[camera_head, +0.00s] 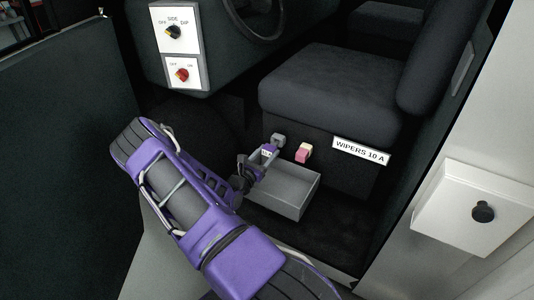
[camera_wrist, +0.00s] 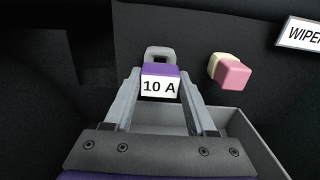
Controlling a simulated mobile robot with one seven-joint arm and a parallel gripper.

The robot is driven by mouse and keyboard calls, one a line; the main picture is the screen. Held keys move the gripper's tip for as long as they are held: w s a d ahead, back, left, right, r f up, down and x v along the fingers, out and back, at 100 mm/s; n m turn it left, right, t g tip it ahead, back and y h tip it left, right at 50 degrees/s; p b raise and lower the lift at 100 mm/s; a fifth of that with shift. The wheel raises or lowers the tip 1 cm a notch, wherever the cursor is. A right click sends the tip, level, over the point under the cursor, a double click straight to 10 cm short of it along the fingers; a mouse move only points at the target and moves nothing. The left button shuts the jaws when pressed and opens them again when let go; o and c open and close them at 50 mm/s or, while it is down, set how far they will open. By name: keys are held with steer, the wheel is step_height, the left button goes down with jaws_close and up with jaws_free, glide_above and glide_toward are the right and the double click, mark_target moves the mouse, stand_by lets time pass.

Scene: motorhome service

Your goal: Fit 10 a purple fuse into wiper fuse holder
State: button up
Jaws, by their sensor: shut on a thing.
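My gripper (camera_wrist: 160,92) is shut on the 10 A fuse (camera_wrist: 160,84), a small block with a purple top and a white label reading "10 A". The fuse also shows small in the head view (camera_head: 268,150). A grey holder (camera_wrist: 159,52) on the dark seat base is just beyond the fuse, and in the head view (camera_head: 278,140) it is beside the gripper tip. The fuse overlaps the holder's lower part in the wrist view, so I cannot tell whether they touch. The "WIPERS 10 A" label (camera_head: 361,151) is to the right on the seat base.
A pink and cream block (camera_head: 303,153) is on the seat base right of the holder. A grey open tray (camera_head: 308,194) sits below the gripper. The seat (camera_head: 330,95) overhangs above. A white panel with a black knob (camera_head: 483,211) stands at the right.

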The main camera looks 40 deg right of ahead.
mark_target(272, 146)
steer(key=shift+w+d, duration=0.15)
steer(key=shift+d, duration=0.25)
steer(key=shift+b+x, duration=0.4)
steer(key=shift+x, duration=0.75)
steer(key=shift+d, duration=0.1)
steer(key=o, duration=1.4)
steer(key=v, duration=1.7)
steer(key=shift+r, duration=0.1)
